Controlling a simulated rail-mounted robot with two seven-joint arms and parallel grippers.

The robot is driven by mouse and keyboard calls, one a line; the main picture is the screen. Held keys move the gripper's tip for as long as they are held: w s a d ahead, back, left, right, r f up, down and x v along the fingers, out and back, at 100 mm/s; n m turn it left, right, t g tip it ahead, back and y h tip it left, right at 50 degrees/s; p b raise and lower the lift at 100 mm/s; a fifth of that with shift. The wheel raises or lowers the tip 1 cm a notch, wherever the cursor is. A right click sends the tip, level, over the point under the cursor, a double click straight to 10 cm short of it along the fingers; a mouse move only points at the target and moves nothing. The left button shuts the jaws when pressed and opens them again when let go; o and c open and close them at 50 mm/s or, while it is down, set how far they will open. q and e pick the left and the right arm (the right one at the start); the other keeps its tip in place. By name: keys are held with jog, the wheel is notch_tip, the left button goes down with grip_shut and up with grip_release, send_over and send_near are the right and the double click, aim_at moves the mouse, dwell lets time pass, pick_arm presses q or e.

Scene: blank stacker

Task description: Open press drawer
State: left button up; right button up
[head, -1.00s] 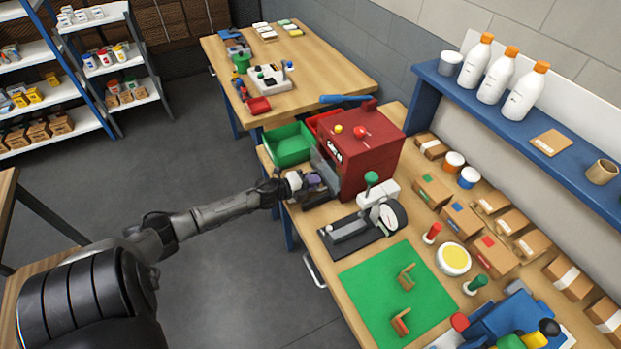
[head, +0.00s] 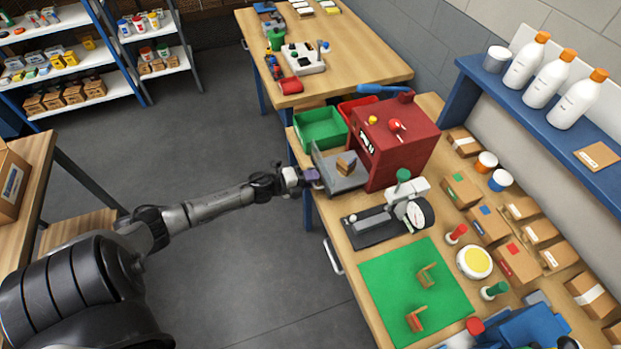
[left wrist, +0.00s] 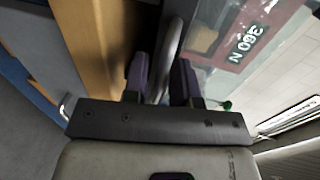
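The press is a red box (head: 401,150) with a yellow and a red button on top, at the table's left edge in the head view; its red face with white lettering (left wrist: 245,40) shows in the left wrist view. Its grey drawer (head: 343,181) sticks out to the left, with a small brown piece (head: 346,164) inside. My left gripper (head: 312,177) is at the drawer's outer front. In the left wrist view its dark purple fingers (left wrist: 160,80) stand on either side of a grey handle bar (left wrist: 167,52). The exact contact is partly hidden. My right gripper is not in view.
A green bin (head: 320,128) and a red bin stand behind the drawer. A black-based device with a dial (head: 376,227) sits close in front of the press. A green mat (head: 385,300) lies nearer.

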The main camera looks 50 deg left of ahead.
pick_arm(q)
jog(key=shift+o, duration=0.7)
jog(key=v, duration=1.4)
jog(key=shift+w, duration=0.1)
